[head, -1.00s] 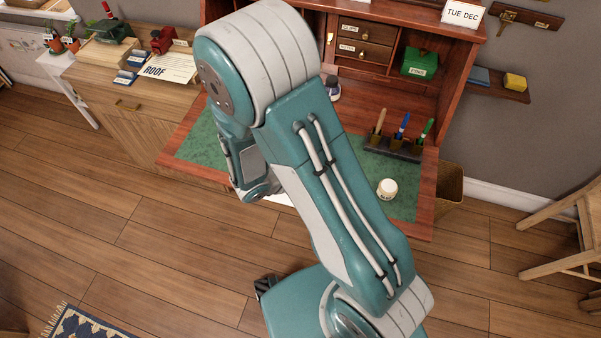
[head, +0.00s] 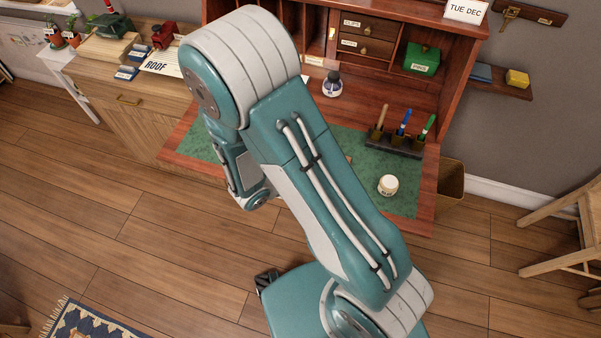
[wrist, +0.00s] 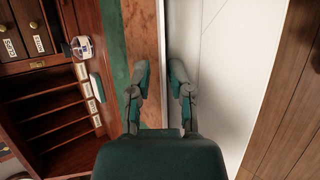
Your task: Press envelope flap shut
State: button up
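A broad pale sheet (wrist: 232,60), which looks like the envelope, fills the right middle of the wrist view. Thin lines run across it, but I cannot tell whether its flap is open or shut. My gripper (wrist: 159,70) is open and empty, with its two fingers apart over the sheet's left edge and the reddish wood beside it. I cannot tell whether the fingers touch anything. In the head view my arm hides the gripper and nearly all of the sheet.
A dark-capped bottle (head: 332,84) stands behind my arm. A bin (head: 451,185) is right of the desk.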

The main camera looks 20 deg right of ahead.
dwell(0.4)
jog(key=shift+v, duration=4)
jog(key=shift+f, duration=0.1)
